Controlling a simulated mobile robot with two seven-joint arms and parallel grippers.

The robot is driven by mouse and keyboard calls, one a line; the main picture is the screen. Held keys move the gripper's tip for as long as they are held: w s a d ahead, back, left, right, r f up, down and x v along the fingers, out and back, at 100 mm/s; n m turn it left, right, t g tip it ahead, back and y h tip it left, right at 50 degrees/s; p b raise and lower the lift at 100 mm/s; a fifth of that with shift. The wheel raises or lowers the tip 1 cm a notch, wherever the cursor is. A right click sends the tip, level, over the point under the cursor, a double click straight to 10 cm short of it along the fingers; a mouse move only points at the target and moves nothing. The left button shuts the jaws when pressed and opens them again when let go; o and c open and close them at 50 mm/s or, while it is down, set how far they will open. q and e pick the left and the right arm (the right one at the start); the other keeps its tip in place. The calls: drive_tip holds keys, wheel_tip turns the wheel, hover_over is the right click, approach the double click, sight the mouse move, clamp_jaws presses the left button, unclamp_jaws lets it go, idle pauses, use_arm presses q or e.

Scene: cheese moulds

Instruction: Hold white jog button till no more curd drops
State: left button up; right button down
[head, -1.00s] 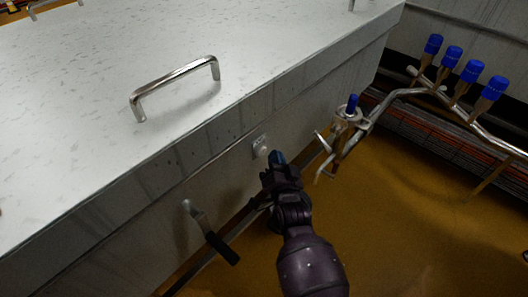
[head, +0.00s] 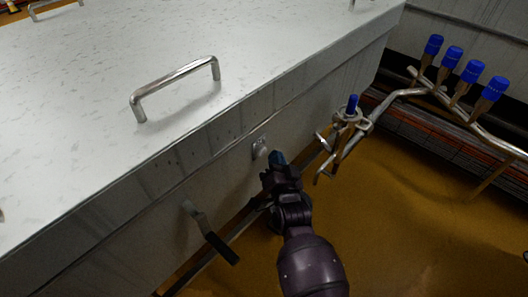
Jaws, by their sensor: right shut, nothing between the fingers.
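The white jog button (head: 260,151) sits under a small label plate on the side wall of the steel tank (head: 150,207). My right gripper (head: 278,158) is shut with nothing between its fingers. No curd shows in view. My left gripper is not in view.
A lever with a black grip (head: 222,249) juts from the tank wall at lower left. A lid handle (head: 176,84) stands on top. A pipe valve (head: 348,122) and several blue-capped valves (head: 471,70) are at right. Brownish-yellow floor (head: 400,220) lies below.

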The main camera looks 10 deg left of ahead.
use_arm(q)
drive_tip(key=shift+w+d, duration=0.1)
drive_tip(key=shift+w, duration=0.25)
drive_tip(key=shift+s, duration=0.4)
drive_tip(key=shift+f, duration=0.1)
use_arm(e)
drive_tip(key=shift+a, duration=0.1)
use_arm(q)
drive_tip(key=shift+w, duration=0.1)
use_arm(e)
drive_tip(key=shift+w+a, duration=0.25)
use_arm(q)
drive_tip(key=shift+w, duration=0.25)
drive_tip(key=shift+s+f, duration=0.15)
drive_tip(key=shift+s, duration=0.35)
use_arm(e)
drive_tip(key=shift+w+a, duration=0.2)
drive_tip(key=shift+a, duration=0.05)
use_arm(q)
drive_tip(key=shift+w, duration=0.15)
use_arm(e)
drive_tip(key=shift+w+a, duration=0.1)
drive_tip(key=shift+a, duration=0.05)
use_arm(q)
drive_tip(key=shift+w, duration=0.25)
